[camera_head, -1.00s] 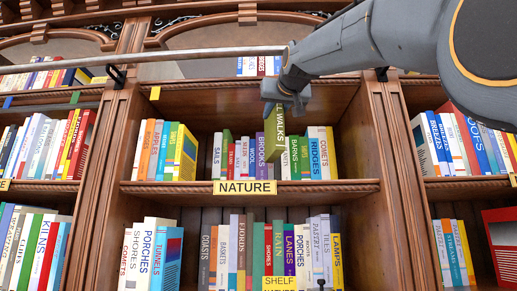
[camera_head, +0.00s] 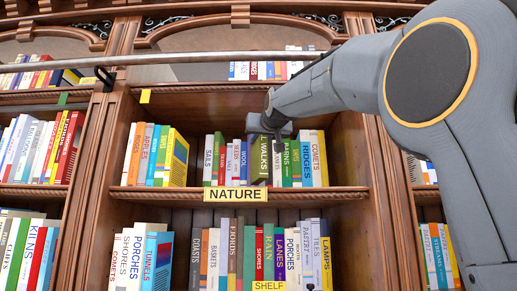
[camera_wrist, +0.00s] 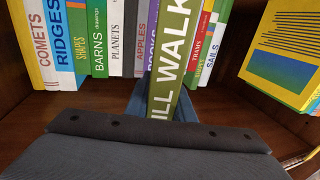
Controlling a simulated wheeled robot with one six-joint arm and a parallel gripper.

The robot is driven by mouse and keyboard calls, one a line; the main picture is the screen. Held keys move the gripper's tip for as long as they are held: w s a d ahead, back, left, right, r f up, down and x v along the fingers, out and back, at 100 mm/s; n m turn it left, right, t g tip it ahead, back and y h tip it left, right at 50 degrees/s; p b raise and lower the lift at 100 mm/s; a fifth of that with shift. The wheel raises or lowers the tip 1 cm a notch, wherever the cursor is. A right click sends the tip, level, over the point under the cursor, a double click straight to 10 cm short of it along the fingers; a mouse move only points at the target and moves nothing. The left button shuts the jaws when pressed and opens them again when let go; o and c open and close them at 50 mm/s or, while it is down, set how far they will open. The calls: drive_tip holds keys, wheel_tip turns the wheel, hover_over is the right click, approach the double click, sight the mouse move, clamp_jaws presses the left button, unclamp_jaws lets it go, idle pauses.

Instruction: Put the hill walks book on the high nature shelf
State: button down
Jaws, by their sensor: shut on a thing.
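The hill walks book (camera_head: 264,153) is olive green with white lettering. It stands upright, spine outward, in the row on the shelf above the NATURE label (camera_head: 235,195). It also shows large in the wrist view (camera_wrist: 168,70), a little tilted in the picture. My gripper (camera_head: 270,128) is shut on the book at the nature shelf (camera_head: 160,191). In the wrist view, my gripper (camera_wrist: 160,112) shows from behind, its dark body hiding the book's lower part. Whether the book touches the shelf board is hidden.
Books such as BARNS (camera_head: 286,162) and WOOL (camera_head: 236,163) stand close on both sides. A yellow-and-blue book (camera_head: 177,158) stands further left, with a gap of bare shelf beside it. A metal rail (camera_head: 200,59) runs across above.

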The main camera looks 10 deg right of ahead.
drive_tip(key=shift+w+f+p, duration=0.15)
drive_tip(key=shift+f+p, duration=0.3)
drive_tip(key=shift+f, duration=1.05)
drive_tip(key=shift+f, duration=0.1)
drive_tip(key=c, duration=1.5)
unclamp_jaws()
drive_tip(key=shift+f, duration=0.1)
drive_tip(key=shift+c, duration=0.2)
drive_tip(key=b, duration=0.4)
approach(264, 142)
drive_tip(key=w, duration=0.4)
drive_tip(key=shift+w, duration=0.3)
